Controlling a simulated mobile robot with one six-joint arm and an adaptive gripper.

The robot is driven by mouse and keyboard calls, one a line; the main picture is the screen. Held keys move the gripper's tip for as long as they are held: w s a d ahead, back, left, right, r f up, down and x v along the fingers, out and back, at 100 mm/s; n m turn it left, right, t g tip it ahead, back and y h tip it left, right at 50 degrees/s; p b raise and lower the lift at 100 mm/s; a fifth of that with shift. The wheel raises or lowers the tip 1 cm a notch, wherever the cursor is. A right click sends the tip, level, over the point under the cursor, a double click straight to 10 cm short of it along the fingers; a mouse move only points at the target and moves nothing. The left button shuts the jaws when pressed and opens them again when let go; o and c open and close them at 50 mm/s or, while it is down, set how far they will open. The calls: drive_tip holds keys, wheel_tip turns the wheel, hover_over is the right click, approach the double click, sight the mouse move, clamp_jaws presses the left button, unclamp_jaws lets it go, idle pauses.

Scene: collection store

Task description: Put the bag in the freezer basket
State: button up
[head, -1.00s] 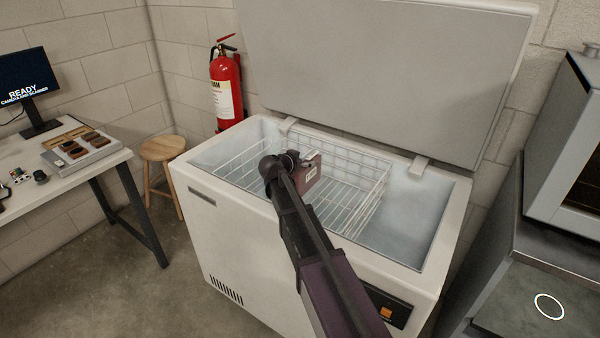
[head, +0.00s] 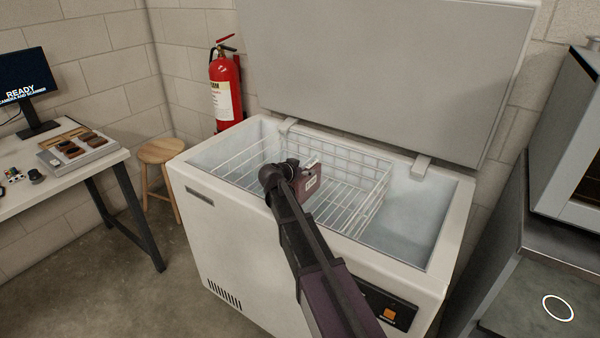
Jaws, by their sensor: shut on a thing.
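The chest freezer (head: 240,235) stands in front of me with its lid (head: 390,70) raised. A white wire basket (head: 372,200) sits inside it, left of the open well. My gripper (head: 299,172) is over the basket and shut on the bag (head: 312,183), a small dark reddish packet with a pale label. My arm hides the lower left of the bag and part of the basket. The fingertips are mostly hidden. I cannot tell whether the bag touches the basket floor.
A table (head: 70,188) with a monitor (head: 27,82) and a tray of brown items stands at left, beside a wooden stool (head: 160,152). A red fire extinguisher (head: 226,95) is on the back wall. A dark grey counter (head: 520,300) stands close at right.

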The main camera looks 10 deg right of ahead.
drive_tip(key=shift+f+b, duration=0.6)
drive_tip(key=shift+b, duration=0.05)
drive_tip(key=o, duration=1.1)
drive_tip(key=shift+r, duration=0.15)
drive_tip(key=shift+r+p, duration=0.6)
drive_tip(key=shift+p, duration=0.2)
drive_tip(key=p+v, duration=0.2)
drive_tip(key=v, duration=0.5)
drive_tip(key=shift+s+a+f, duration=0.1)
drive_tip(key=shift+s, duration=0.05)
drive_tip(key=shift+s+a+p, duration=0.1)
drive_tip(key=shift+a+p, duration=0.05)
drive_tip(key=shift+p, duration=0.15)
